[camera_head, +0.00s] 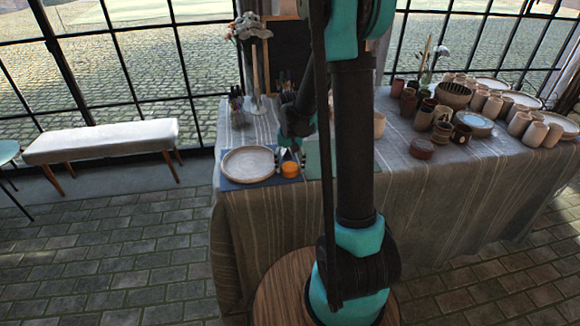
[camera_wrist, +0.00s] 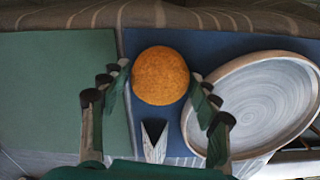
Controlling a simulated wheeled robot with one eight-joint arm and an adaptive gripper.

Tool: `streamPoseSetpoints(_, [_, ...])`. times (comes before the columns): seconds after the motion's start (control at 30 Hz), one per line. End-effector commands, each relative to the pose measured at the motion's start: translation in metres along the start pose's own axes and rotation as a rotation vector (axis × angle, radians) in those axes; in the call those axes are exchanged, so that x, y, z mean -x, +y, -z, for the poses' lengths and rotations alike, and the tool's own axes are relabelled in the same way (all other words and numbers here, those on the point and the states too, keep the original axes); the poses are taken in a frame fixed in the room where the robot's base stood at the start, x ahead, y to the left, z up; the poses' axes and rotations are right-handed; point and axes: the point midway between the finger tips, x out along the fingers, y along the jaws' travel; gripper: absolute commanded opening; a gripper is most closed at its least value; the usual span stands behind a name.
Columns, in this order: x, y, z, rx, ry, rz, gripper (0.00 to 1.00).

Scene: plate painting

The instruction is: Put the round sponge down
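The round orange sponge (camera_head: 290,169) is at the right part of the blue mat (camera_head: 233,185), beside the plate. In the wrist view the sponge (camera_wrist: 160,75) shows whole between my fingertips, with a narrow gap on each side. My gripper (camera_head: 291,158) is open just above the sponge, its fingers pointing down. In the wrist view my gripper's fingers (camera_wrist: 160,82) stand apart on either side of it. The pale round plate (camera_head: 248,163) with a brown rim lies on the blue mat, left of the sponge.
A green mat (camera_wrist: 60,90) lies beside the blue one. A pale pointed piece (camera_wrist: 154,140) shows between my fingers. A vase with dried flowers (camera_head: 258,75) stands behind my gripper. Several cups and pots (camera_head: 440,130) crowd the table's right side. My arm hides the table's middle.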

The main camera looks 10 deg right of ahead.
Motion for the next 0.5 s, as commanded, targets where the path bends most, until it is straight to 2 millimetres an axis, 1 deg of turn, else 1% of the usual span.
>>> streamPoseSetpoints(0.17, [0.004,0.0,0.0,0.0,0.0,0.0,0.62])
streamPoseSetpoints(0.27, [0.013,0.0,0.0,0.0,0.0,0.0,0.62])
streamPoseSetpoints(0.37, [0.029,0.0,-0.001,0.0,0.0,0.0,0.62])
streamPoseSetpoints(0.5, [0.058,0.0,-0.001,0.0,0.0,0.0,0.62])
